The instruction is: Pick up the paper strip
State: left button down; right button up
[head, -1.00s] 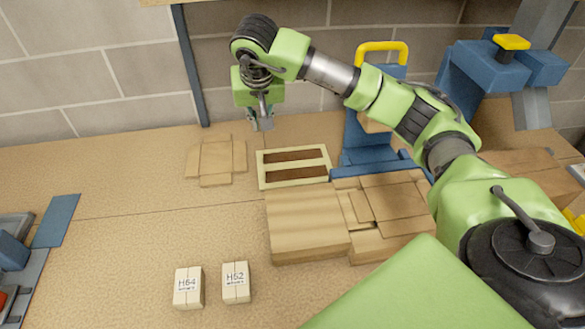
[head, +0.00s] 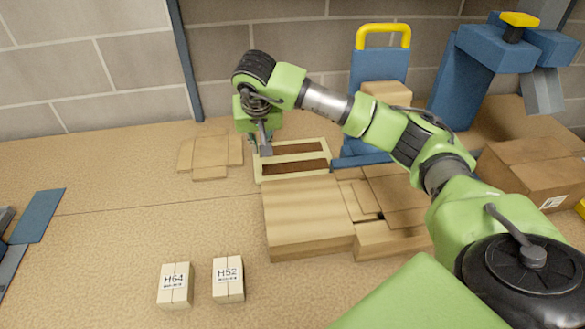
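My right gripper (head: 262,146) points down at the upper left corner of a cream frame (head: 256,170) with two dark brown slots. Its small fingers overlap the frame's edge in the picture; I cannot tell whether they touch it or are open or shut. I cannot make out a separate paper strip for certain; one may be hidden by the gripper or too small to tell. My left gripper is not in view.
Flat folded cardboard (head: 210,156) lies left of the frame. A cardboard box (head: 308,215) and an open carton (head: 395,205) stand in front. Two small labelled packs, H54 (head: 175,285) and H52 (head: 228,279), sit near the front. A blue stand (head: 378,70) rises behind.

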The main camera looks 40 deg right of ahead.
send_near(261, 168)
jog(key=shift+w+d+f+p, duration=0.35)
jog(key=shift+f+p, duration=0.05)
jog(key=shift+p, duration=0.05)
jog(key=shift+w+f+p, duration=0.1)
jog(key=shift+f+p, duration=0.35)
jog(key=shift+f, duration=0.1)
jog(key=p+x, duration=0.1)
jog(key=x, duration=0.2)
jog(key=shift+f, duration=0.3)
jog(key=shift+w+f, duration=0.15)
jog(key=shift+f, duration=0.2)
grip_shut()
jog(key=shift+r, duration=0.15)
